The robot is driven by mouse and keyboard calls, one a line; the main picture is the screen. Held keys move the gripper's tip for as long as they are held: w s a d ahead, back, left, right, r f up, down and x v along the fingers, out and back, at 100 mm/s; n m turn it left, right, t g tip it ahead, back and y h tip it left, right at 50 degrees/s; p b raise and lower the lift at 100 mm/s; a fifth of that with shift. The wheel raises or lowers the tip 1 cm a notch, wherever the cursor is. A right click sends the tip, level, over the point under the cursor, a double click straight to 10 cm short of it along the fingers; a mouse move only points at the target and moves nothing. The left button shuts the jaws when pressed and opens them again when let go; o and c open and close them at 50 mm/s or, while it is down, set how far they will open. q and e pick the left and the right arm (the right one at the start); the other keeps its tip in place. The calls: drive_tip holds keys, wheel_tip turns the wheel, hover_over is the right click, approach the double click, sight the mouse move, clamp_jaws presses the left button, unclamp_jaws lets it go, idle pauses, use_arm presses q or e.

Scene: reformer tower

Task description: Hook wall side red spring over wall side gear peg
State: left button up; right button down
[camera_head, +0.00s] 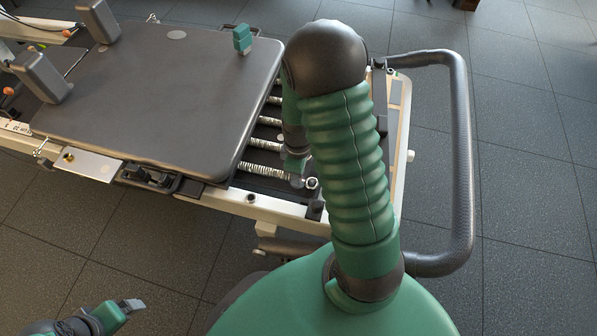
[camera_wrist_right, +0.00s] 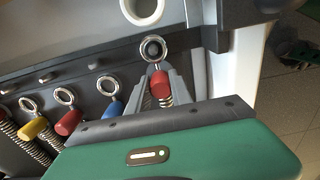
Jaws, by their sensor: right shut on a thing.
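In the right wrist view, a red spring end (camera_wrist_right: 161,84) with a steel ring (camera_wrist_right: 153,48) sits between the grey fingers of my right gripper (camera_wrist_right: 162,88), which is shut on it. The ring's opening frames a dark round peg (camera_wrist_right: 153,49); I cannot tell whether the ring is seated on it. In the head view my right gripper (camera_head: 297,178) is low at the front end of the spring row, partly hidden by my own arm. My left gripper (camera_head: 132,305) is at the lower left, away from the frame; its jaws are unclear.
Beside the held spring are a blue end (camera_wrist_right: 111,106), another red end (camera_wrist_right: 68,122) and a yellow end (camera_wrist_right: 33,128), each with a ring. The padded carriage (camera_head: 160,85) lies left of the springs (camera_head: 265,145). A dark bar (camera_head: 462,150) loops at the right.

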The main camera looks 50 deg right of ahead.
drive_tip(key=shift+f, duration=0.25)
drive_tip(key=c, duration=1.1)
unclamp_jaws()
drive_tip(key=shift+o, duration=0.2)
drive_tip(key=o, duration=0.3)
wheel_tip(320, 180, up, 6)
drive_tip(key=p, duration=0.6)
